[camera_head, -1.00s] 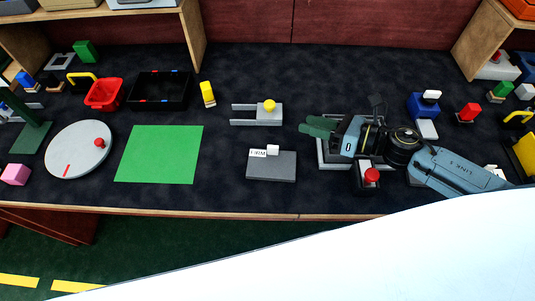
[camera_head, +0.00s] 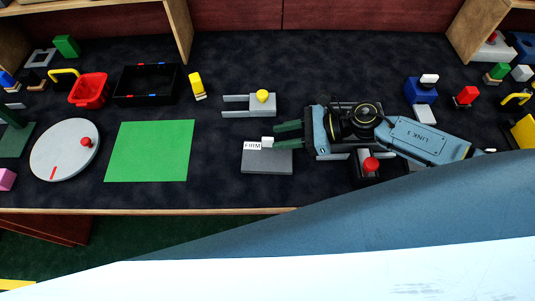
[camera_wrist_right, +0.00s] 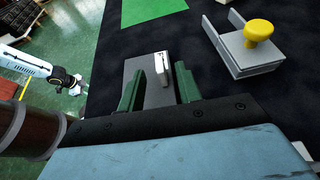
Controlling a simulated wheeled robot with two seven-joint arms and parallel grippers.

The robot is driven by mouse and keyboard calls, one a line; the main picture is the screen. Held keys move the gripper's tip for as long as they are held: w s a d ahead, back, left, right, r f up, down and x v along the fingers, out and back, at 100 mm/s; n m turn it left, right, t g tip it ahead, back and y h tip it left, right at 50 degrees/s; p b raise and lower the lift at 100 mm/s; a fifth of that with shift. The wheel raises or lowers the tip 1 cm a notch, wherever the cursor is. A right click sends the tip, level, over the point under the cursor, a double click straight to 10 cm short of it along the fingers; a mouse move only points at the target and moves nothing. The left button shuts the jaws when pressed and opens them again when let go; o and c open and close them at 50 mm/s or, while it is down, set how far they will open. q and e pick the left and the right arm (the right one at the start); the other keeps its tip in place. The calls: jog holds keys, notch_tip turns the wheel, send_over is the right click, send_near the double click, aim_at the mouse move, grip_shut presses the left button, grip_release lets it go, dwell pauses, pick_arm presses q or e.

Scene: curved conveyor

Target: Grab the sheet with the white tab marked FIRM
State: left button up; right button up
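In the right wrist view the white tab (camera_wrist_right: 162,64) shows between and ahead of the two open fingers (camera_wrist_right: 160,90), with a gap on each side. My left gripper is not visible in the head view; an arm at the left of the wrist view shows no clear gripper state.
A grey fork-shaped fixture with a yellow knob (camera_head: 262,97) stands just behind the sheet. A red-knobbed block (camera_head: 370,166) is right of it, near my arm. A green mat (camera_head: 150,151) and a round grey disc (camera_head: 65,149) lie left. Table between mat and sheet is clear.

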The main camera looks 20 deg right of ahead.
aim_at(268, 138)
jog(key=x, duration=0.4)
jog(key=shift+a+f, duration=0.2)
jog(key=shift+c, duration=0.2)
grip_shut()
